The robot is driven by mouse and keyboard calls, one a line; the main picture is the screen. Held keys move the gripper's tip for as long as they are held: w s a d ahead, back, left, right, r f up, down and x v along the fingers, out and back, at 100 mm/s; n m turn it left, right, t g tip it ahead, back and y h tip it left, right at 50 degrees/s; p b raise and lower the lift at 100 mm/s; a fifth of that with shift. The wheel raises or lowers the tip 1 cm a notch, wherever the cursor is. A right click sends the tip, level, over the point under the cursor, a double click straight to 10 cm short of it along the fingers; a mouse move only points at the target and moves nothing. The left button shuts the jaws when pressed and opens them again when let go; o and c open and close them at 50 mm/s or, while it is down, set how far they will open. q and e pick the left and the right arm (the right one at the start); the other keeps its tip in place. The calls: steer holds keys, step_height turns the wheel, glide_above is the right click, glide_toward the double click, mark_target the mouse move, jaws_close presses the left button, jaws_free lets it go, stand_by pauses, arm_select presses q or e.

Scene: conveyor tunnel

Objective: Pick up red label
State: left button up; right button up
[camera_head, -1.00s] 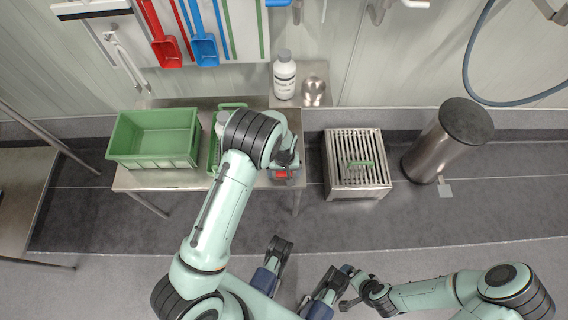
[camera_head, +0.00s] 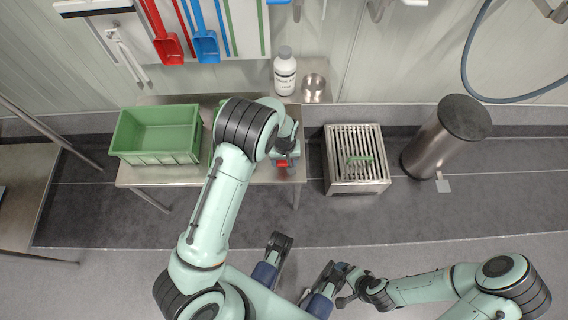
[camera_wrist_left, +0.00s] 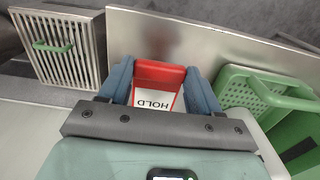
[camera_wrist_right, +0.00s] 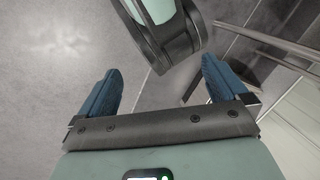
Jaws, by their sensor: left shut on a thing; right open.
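The red label (camera_wrist_left: 158,84) has a white panel reading HOLD and sits between the blue fingers of my left gripper (camera_wrist_left: 160,84) in the left wrist view. The fingers are shut on its sides. In the head view the red label (camera_head: 284,163) shows as a small red patch at the right end of the steel table, under my left gripper (camera_head: 287,157). I cannot tell whether it touches the table. My right gripper (camera_wrist_right: 162,92) is open and empty in the right wrist view, over grey floor; it also shows low in the head view (camera_head: 347,284).
A steel table (camera_head: 140,177) bears a green crate (camera_head: 158,150); a green perforated basket (camera_wrist_left: 245,92) is beside it. A white bottle (camera_head: 285,72) and metal cup (camera_head: 313,88) stand behind. A slatted grate box (camera_head: 345,180) and steel cylinder (camera_head: 430,148) stand at right.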

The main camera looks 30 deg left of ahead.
arm_select(q)
step_height(320, 180, up, 15)
steer(key=p, duration=0.3)
arm_select(e)
steer(key=s+a+r+g, duration=0.1)
steer(key=s+a+r, duration=0.1)
steer(key=s+r, duration=0.2)
steer(key=shift+s+r+g+y, duration=0.2)
steer(key=shift+s+g+y, duration=0.05)
steer(key=shift+g+y, duration=0.05)
arm_select(q)
steer(key=shift+o, duration=0.3)
arm_select(e)
steer(key=shift+d, duration=0.1)
arm_select(q)
steer(key=c, duration=0.5)
steer(key=shift+c, duration=0.2)
